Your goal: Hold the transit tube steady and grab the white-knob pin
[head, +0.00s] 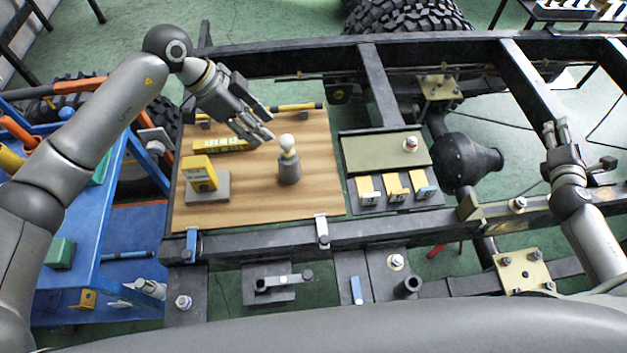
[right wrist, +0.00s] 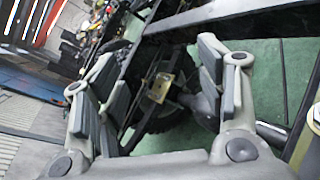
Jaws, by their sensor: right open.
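A grey upright tube (head: 289,172), which looks like the transit tube, stands on the wooden board. A pin with a round white knob (head: 287,142) sticks up from its top; the pin's lower part is hidden inside. My left gripper (head: 268,124) is open and empty, just up and left of the white knob, apart from it as far as I can tell. My right gripper (head: 556,130) is far to the right, over the chassis rail. It is open and empty in the right wrist view (right wrist: 165,85), with nothing between its fingers.
The wooden board (head: 240,205) also carries a yellow device (head: 200,174) on a grey base, a yellow labelled bar (head: 220,145) and a yellow-ended rod (head: 297,107). A panel (head: 380,153) with several yellow-and-white blocks lies right of the board. Dark chassis rails surround it.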

